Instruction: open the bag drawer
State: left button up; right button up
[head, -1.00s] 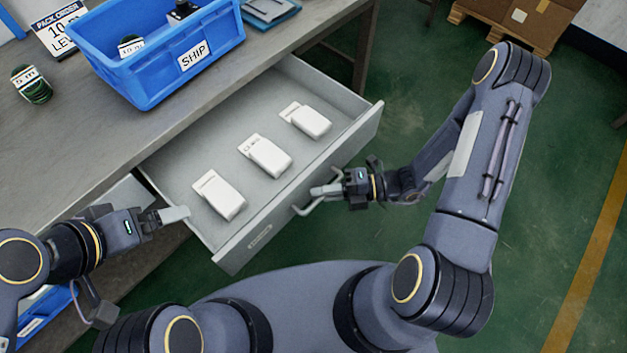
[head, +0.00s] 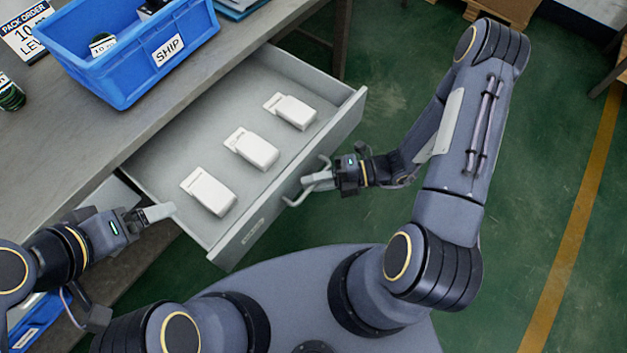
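The bag drawer (head: 262,232) stands well out from under the grey workbench, with white bags or packets (head: 251,148) lying in a row inside. Its bar handle (head: 291,202) is on the front face. My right gripper (head: 317,181) is at the handle, its fingers closed around the bar; the exact contact is small in the view. My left gripper (head: 157,213) is by the drawer's near left side wall, with nothing seen in it. Its fingers look like one pale block, so their opening is unclear.
On the workbench (head: 60,150) stand a blue SHIP bin (head: 110,85), a pack order sign (head: 22,35) and a green coil (head: 9,95). Another blue bin (head: 35,320) is low at the left. The green floor (head: 400,100) right of the drawer is clear.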

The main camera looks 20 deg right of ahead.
jog(key=s+d+r, duration=0.1)
jog(key=d, duration=0.6)
jog(key=shift+d, duration=0.2)
jog(key=s+r+m+t+h+p, duration=0.1)
jog(key=s+r+m+h+p, duration=0.2)
jog(key=r+m, duration=0.7)
jog(key=s+d+r+m+t+h+p, duration=0.1)
jog(key=r+m+h+p, duration=0.3)
jog(key=r+m, duration=0.7)
jog(key=s+d+r+m+t+h+p, duration=0.1)
jog(key=s+r+m+h+p, duration=0.3)
jog(key=r+m, duration=0.7)
jog(key=shift+s+d+m+h, duration=0.2)
jog(key=shift+s+m+h, duration=0.15)
jog(key=shift+m+h, duration=0.55)
